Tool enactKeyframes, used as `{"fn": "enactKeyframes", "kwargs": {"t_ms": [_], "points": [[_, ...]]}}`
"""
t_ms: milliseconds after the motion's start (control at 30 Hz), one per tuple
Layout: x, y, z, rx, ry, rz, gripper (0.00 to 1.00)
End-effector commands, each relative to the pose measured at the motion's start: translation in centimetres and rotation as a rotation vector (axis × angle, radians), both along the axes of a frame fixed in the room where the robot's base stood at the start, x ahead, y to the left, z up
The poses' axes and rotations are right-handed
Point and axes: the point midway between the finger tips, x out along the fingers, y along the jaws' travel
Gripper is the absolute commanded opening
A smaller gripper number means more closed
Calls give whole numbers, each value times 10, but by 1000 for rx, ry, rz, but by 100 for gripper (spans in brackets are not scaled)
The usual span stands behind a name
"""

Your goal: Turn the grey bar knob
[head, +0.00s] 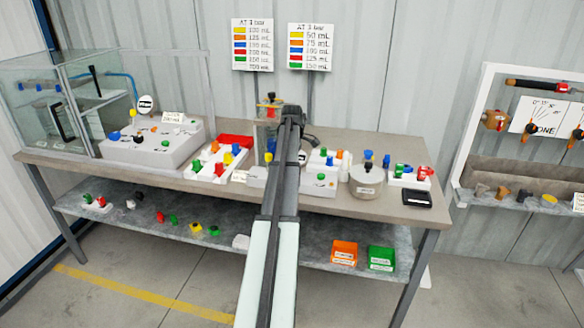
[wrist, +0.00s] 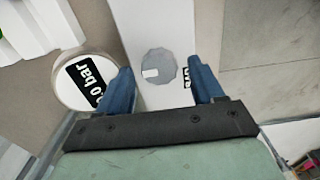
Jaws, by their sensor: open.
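In the wrist view a grey faceted round knob (wrist: 158,68) with a small white mark sits on a white panel (wrist: 155,20). I take it to be the grey bar knob. My gripper (wrist: 161,64) is open, with one blue finger to each side of the knob in the picture. I see no finger touching it, and the height above it is hard to judge. In the head view my arm reaches over the bench, and its end hides what lies behind it. I cannot make out the grey knob there.
A round white disc (wrist: 86,82) reading "0 bar" is left of the panel in the wrist view. In the head view the bench (head: 330,196) carries white boxes with coloured knobs, a glass cabinet (head: 40,110) and a red part (head: 235,141). Orange (head: 344,253) and green (head: 382,258) bins stand below.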

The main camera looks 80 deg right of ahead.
Motion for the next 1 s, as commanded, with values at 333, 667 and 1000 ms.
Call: {"fn": "enactKeyframes", "kwargs": {"t_ms": [333,667,1000], "points": [[0,-1,51,-2,0,0,67],[0,-1,110,-1,0,0,67],[0,0,136,0,0,0,67]]}}
